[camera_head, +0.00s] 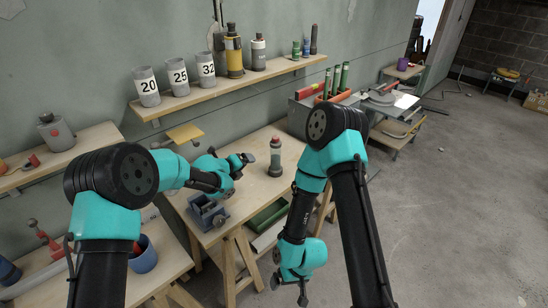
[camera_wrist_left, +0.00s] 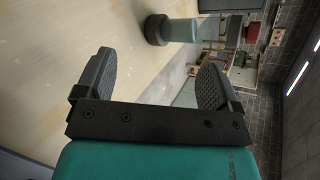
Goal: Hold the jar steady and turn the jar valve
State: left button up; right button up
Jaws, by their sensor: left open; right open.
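The jar (camera_head: 275,157) stands upright on the wooden workbench, with a pale grey body, a dark base and a dark, reddish top. It also shows sideways at the top of the left wrist view (camera_wrist_left: 182,31), its red part to the right. My left gripper (camera_head: 243,161) is open and empty over the bench, left of the jar and apart from it; its two fingers (camera_wrist_left: 156,70) show spread in the wrist view. My right gripper (camera_head: 290,287) hangs low in front of the bench, open, away from the jar. The valve's details are too small to make out.
A grey vise-like block (camera_head: 208,214) sits on the bench (camera_head: 256,181) near my left arm. A wall shelf (camera_head: 220,88) above holds grey cups and bottles. A grey box with green tubes (camera_head: 318,100) stands behind the jar. The bench around the jar is clear.

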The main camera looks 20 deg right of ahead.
aim_at(272, 167)
pick_arm(q)
jog(key=d+m, duration=0.1)
jog(key=m, duration=0.2)
jog(key=d+f+m+g, duration=0.1)
jog(key=m, duration=0.2)
jog(key=d+m+h, duration=0.1)
jog(key=m, duration=0.1)
jog(key=shift+d+f+m+g, duration=0.3)
jog(key=shift+d+f+m, duration=0.1)
jog(key=m, duration=0.2)
jog(key=d+m, duration=0.1)
jog(key=m, duration=0.1)
jog(key=d+f+m, duration=0.1)
jog(key=shift+m+g, duration=0.4)
jog(key=shift+d, duration=0.1)
jog(key=shift+x, duration=4.85)
jog(key=shift+w, duration=0.1)
